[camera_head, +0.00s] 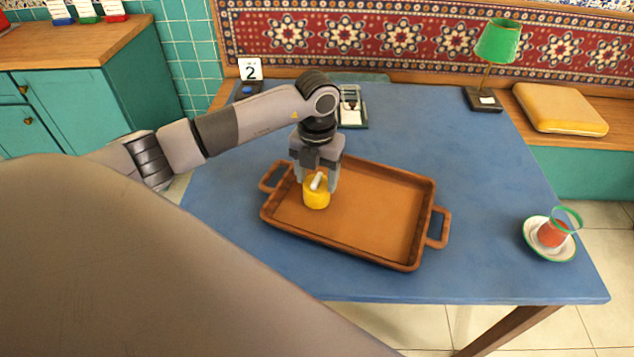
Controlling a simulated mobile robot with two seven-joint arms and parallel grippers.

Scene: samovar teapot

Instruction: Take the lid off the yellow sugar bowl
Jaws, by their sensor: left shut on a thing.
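The yellow sugar bowl (317,199) stands upright in the left part of the brown tray (408,262). A small pale piece (318,181), which looks like the lid's knob, shows at its top. My left gripper (317,183) points down from above, with its fingers on either side of the bowl's top. It is shut on the lid, as far as I can see; the fingers partly hide the rim, and no gap between lid and bowl can be made out. My right gripper is not in view.
The tray lies on a blue table (230,240). A green lamp (497,42), a number 2 card (250,69) and a small stand (352,107) are at the back.

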